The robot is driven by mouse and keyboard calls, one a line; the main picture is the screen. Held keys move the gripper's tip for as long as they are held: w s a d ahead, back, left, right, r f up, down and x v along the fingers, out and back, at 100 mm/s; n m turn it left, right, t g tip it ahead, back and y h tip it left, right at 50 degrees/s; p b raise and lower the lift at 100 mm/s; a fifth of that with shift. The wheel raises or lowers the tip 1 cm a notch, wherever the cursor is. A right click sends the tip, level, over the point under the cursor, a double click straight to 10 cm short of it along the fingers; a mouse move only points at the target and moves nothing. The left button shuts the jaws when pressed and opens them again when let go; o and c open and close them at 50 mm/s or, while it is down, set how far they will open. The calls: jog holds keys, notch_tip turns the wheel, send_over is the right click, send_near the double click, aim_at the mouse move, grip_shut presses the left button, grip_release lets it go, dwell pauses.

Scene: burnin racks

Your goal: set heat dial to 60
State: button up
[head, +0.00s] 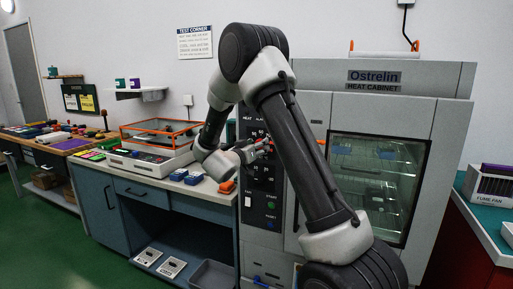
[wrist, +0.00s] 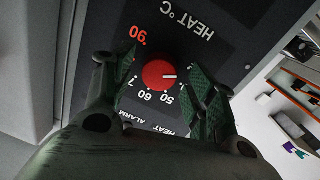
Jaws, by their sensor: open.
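The red heat dial (wrist: 157,72) shows in the wrist view on the dark control panel (wrist: 205,52), under an upside-down "HEAT °C" label. Its white pointer line points right in the picture, away from the 60 mark (wrist: 148,95) and past the 50 mark (wrist: 167,97); the number it points to is hidden by a finger. My gripper (wrist: 163,67) is open, with one green-padded finger on each side of the dial. Gaps show on both sides, and I see no contact. In the head view my gripper (head: 260,148) is at the cabinet's panel (head: 260,196), covering much of its upper part.
The heat cabinet (head: 388,104) has a glass door (head: 378,180) right of the panel, partly behind my arm. A bench (head: 150,190) at left holds an orange-railed tray (head: 150,155) and small blue boxes (head: 180,175). A fume fan box (head: 492,184) stands at far right.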

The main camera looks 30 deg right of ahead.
jog(key=c, duration=1.1)
jog(key=shift+o, duration=0.2)
jog(key=shift+m, duration=0.3)
jog(key=m+y, duration=0.1)
jog(key=m, duration=1)
jog(key=m+t, duration=0.1)
jog(key=m, duration=0.9)
jog(key=shift+s+d+m+y, duration=0.1)
jog(key=shift+s+m+y, duration=0.1)
jog(key=shift+m+y, duration=0.2)
